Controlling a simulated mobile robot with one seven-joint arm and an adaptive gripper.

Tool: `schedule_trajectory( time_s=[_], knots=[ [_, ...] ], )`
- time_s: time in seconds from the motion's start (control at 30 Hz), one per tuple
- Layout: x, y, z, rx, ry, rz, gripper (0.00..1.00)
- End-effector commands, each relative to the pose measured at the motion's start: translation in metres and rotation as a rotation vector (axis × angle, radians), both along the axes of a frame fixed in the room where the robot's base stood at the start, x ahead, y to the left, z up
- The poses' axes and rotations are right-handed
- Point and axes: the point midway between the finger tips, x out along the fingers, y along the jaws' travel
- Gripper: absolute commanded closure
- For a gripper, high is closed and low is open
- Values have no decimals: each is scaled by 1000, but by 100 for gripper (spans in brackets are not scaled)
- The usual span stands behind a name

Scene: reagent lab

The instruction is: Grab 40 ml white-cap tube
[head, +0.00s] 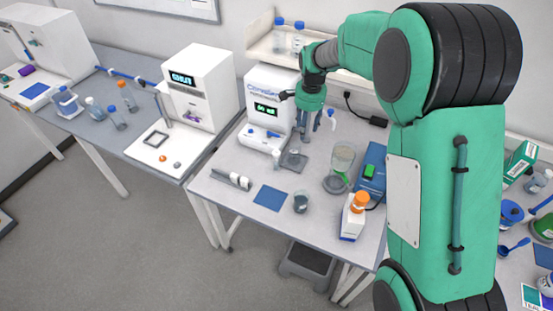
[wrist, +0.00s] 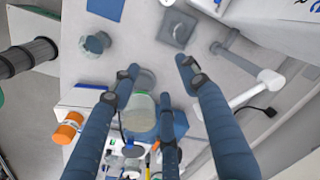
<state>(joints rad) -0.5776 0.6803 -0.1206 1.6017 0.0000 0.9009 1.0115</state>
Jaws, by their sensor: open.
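My gripper (head: 306,130) points down over the middle bench, in front of the white instrument with a green display. In the wrist view its dark blue fingers (wrist: 158,78) are spread apart with nothing between them. I cannot clearly make out a 40 ml white-cap tube. A small grey and white cylindrical item (head: 232,180) lies near the bench's left front edge, but I cannot tell if it is a tube. A pale object with a grey rod (wrist: 258,88) lies right of the fingers in the wrist view; what it is remains unclear.
A large glass beaker (head: 341,163), a small beaker (head: 301,202), a blue mat (head: 270,197) and a grey square plate (head: 293,160) are near my gripper. The instrument (head: 266,103) stands behind. Bare bench lies between the mat and plate.

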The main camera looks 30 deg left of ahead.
Motion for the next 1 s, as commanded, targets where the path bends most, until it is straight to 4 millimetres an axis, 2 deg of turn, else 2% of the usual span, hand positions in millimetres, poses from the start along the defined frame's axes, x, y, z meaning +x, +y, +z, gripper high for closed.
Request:
schedule_trajectory(
  time_s=[0.1,0.3,0.5,0.67,1.0],
  knots=[
    [0,29,-27,-11,21,-17,55],
    [-4,72,-72,-26,48,-49,55],
    [-9,100,-103,-36,63,-73,55],
    [-11,108,-114,-40,68,-83,55],
    [-12,109,-116,-41,68,-83,55]
  ],
)
